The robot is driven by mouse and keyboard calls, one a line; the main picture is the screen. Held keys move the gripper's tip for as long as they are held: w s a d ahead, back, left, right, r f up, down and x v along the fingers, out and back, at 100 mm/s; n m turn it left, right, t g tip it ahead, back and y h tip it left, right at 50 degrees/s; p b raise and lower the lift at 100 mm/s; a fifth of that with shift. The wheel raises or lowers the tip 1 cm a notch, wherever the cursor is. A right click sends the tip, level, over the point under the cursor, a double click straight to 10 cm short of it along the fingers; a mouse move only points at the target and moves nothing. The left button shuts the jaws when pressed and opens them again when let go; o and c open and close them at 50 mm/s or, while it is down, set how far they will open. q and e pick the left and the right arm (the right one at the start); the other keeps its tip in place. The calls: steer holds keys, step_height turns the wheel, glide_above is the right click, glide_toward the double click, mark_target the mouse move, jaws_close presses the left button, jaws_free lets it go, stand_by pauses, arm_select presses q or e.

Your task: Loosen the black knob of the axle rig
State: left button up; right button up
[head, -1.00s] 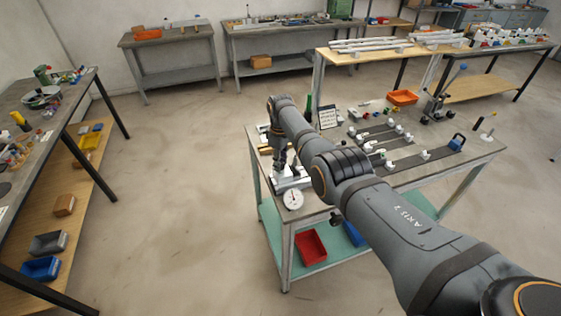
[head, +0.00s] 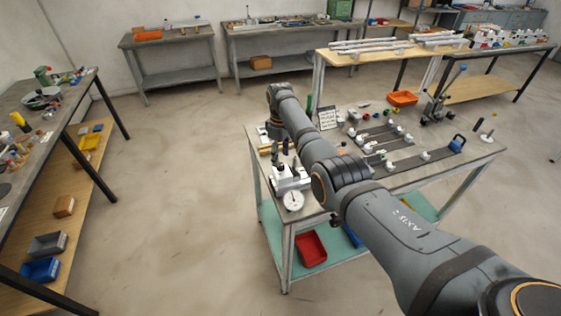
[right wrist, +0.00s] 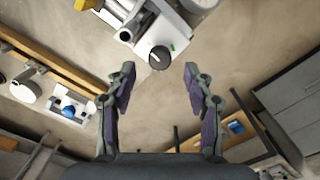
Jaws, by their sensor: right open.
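The axle rig (head: 291,180) is a pale block assembly at the near left corner of the workbench. In the right wrist view its black knob (right wrist: 159,57) sits at the end of a light grey block, beside a small green mark. My right gripper (right wrist: 158,88) is open and empty. The knob lies beyond its fingertips, roughly centred between them in the picture, and is not gripped. In the head view my right gripper (head: 280,149) is small and dark, just behind the rig. I cannot pick out the knob there. My left gripper is not in view.
A round white dial (head: 293,201) is at the rig's front. The workbench also carries dark rails (head: 425,160) with white blocks and an orange bin (head: 403,98). A red bin (head: 311,248) is on the lower shelf. The floor left of the bench is clear.

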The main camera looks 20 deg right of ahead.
mark_target(281, 165)
step_height(281, 165, up, 8)
steer(key=shift+r, duration=0.15)
stand_by(0.4)
